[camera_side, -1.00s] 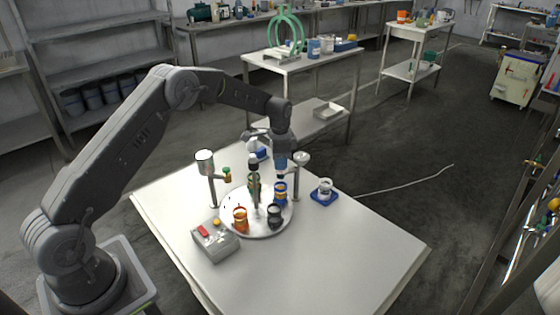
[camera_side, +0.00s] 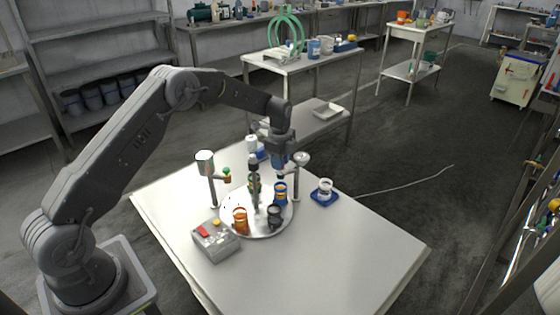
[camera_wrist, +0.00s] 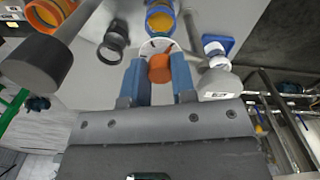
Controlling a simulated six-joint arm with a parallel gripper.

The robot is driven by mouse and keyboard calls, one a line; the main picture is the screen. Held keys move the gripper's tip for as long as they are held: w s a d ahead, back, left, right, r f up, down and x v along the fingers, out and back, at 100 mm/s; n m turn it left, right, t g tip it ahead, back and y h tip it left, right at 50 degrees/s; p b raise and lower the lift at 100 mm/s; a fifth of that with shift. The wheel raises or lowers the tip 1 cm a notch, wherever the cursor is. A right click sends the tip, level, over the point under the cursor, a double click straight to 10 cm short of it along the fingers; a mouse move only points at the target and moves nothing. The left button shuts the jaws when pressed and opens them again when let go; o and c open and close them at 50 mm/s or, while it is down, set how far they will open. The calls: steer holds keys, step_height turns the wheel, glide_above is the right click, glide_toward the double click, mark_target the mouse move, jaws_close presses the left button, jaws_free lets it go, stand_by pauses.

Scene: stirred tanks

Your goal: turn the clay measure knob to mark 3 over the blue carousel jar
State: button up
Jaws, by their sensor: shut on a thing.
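My gripper (camera_wrist: 160,85) has blue fingers on either side of the round clay knob (camera_wrist: 160,68) and is shut on it in the wrist view. A white dial (camera_wrist: 157,46) shows just beyond the knob; its marks are too small to read. The blue jar (camera_wrist: 160,18), with orange contents, lies beyond the dial. In the side view, my gripper (camera_side: 279,161) points down above the blue jar (camera_side: 280,193), which stands on the round carousel (camera_side: 240,198). The knob is hidden there by the fingers.
The carousel also carries an orange jar (camera_side: 240,218) and a black jar (camera_side: 274,214). A grey control box (camera_side: 216,240) stands in front. A white jar on a blue pad (camera_side: 324,197) stands at right. Hoppers on posts (camera_side: 205,162) flank the carousel. The table's front right is clear.

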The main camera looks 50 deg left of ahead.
stand_by(0.5)
steer(key=o, duration=0.9)
step_height(320, 180, up, 14)
steer(key=shift+f, duration=0.1)
